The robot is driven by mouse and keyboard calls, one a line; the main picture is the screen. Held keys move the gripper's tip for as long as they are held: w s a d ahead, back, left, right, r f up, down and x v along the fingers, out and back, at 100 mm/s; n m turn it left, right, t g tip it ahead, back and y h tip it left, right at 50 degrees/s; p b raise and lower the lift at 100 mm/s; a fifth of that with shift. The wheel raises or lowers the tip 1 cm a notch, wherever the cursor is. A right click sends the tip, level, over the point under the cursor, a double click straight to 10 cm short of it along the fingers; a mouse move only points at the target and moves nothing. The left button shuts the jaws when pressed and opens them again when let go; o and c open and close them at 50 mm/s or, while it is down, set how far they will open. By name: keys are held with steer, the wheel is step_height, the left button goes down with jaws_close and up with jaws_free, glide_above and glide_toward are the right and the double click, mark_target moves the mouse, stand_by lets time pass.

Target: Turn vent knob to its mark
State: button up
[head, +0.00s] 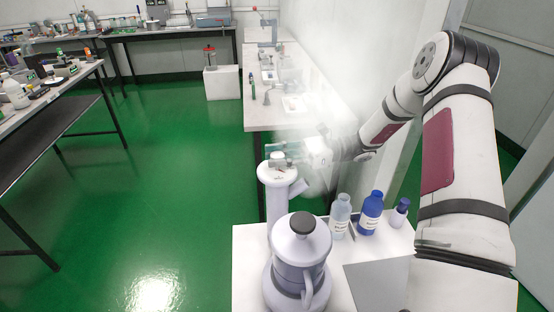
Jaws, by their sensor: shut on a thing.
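The vent knob (278,158) is a small pale knob on the round top of a light lavender column (277,200). My gripper (284,152) reaches in from the right and is shut on the knob, its fingers lying level across the column top. A small dark and red marking (279,171) shows on the column top beside the knob; it is too small to read, so I cannot tell how the knob stands against it. A lavender vessel (301,247) with a black cap stands in front of the column.
White haze (310,90) hangs behind my gripper. A pale bottle (340,216), a blue bottle (370,212) and a smaller bottle (400,212) stand right of the vessel on the white stand (248,255). A long bench (262,110) lies behind.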

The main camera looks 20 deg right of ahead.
mark_target(277, 154)
steer(key=n+g+b, duration=0.1)
steer(key=n+g, duration=0.1)
steer(key=g, duration=0.1)
steer(key=n+g+b, duration=0.1)
steer(key=n+g, duration=0.1)
steer(key=g, duration=0.2)
steer(key=shift+w+f+n+b, duration=0.1)
steer(key=shift+f+n+b, duration=0.05)
steer(key=shift+n+b, duration=0.2)
steer(key=shift+n+g+h+b, duration=0.35)
steer(key=shift+n+g+h, duration=0.5)
steer(key=shift+g, duration=0.45)
steer(key=shift+n+g+h+b, duration=0.35)
steer(key=shift+n+g+h, duration=0.2)
steer(key=shift+n+g, duration=0.6)
steer(key=shift+r+g+h, duration=0.2)
steer(key=shift+g+h, duration=0.2)
steer(key=shift+g, duration=0.25)
steer(key=o, duration=1.2)
steer(key=shift+c, duration=0.2)
step_height(277, 154, up, 10)
